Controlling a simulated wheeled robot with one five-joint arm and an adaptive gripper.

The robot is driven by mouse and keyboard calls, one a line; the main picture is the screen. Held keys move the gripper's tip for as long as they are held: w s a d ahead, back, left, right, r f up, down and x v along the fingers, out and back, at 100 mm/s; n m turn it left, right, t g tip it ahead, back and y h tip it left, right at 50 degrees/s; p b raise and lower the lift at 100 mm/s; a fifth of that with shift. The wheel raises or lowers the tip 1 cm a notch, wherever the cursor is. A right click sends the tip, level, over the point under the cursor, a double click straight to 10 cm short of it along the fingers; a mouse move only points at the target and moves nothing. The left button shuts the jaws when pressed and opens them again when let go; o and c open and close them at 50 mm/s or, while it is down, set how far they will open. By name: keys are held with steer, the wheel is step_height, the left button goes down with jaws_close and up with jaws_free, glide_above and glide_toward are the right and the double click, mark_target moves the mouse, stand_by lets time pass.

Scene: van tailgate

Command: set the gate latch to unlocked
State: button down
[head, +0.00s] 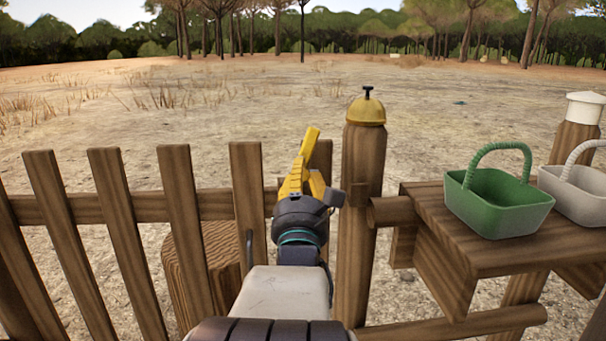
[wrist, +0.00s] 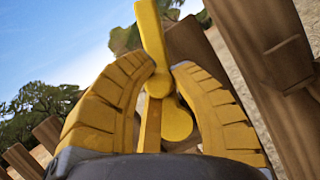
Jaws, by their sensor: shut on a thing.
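The gate latch is a yellow lever with a round hub (wrist: 152,35), seen in the wrist view between my finger tips. In the head view its upper arm (head: 311,140) sticks up, leaning right, above my gripper (head: 298,178). My gripper, with ribbed yellow fingers, also shows in the wrist view (wrist: 163,72), shut on the latch from both sides. The wooden gate (head: 180,200) of slanted pickets stands left of the post. The gripper hides the latch's lower part and mount in the head view, so its setting cannot be told.
A post with a yellow domed cap (head: 366,110) stands just right of my gripper. Further right, a wooden shelf (head: 425,205) carries a green basket (head: 500,215) and a pale basket (head: 575,190). A tree stump (head: 215,245) stands behind the pickets. Open ground lies beyond.

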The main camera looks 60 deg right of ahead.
steer(key=c, duration=1.3)
jaws_free()
steer(key=shift+r, duration=0.15)
steer(key=shift+r, duration=4.9)
